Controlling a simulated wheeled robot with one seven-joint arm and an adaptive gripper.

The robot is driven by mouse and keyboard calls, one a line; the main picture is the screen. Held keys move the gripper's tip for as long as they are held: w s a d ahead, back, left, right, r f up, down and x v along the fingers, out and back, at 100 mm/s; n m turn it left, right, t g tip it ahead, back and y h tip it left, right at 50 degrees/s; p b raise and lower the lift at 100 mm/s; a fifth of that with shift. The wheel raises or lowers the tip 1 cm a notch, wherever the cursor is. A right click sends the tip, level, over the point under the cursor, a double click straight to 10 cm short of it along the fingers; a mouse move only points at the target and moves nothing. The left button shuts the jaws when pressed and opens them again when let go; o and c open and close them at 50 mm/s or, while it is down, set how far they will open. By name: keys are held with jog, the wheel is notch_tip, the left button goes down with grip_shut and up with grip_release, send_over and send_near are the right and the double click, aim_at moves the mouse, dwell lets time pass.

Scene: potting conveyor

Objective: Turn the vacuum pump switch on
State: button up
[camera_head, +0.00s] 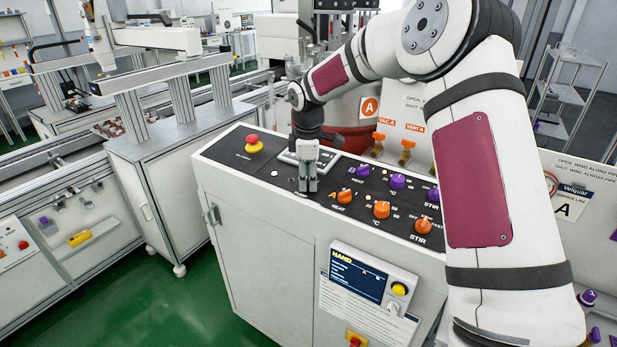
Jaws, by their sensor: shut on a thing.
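The black-topped control panel (263,177) of a white cabinet stands in the middle of the head view. My gripper (308,186) points straight down at this panel, left of the orange and purple knobs. Its fingers are close together and shut on a small control at the panel surface, which I take to be the vacuum pump switch. The switch is hidden by the fingers, so its on or off position cannot be seen.
A red emergency button (253,140) sits on the panel's left end. Orange heat knob (344,196), orange knob (381,209) and purple knob (397,181) lie close to the right. Orange valve handles (407,148) stand behind. A display box (368,278) hangs on the cabinet front.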

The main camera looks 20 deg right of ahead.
jog(key=m+b, duration=0.1)
jog(key=m, duration=0.4)
jog(key=shift+s+a+m+b, duration=0.1)
jog(key=shift+m+b, duration=0.3)
jog(key=m+b, duration=0.1)
jog(key=m, duration=0.4)
jog(key=shift+s+a+f+m+h+b, duration=0.1)
jog(key=shift+m+h+b, duration=0.2)
jog(key=shift+h+b, duration=0.1)
jog(key=o, duration=1.2)
jog(key=shift+c, duration=0.2)
jog(key=shift+t, duration=0.3)
jog(key=v, duration=1.2)
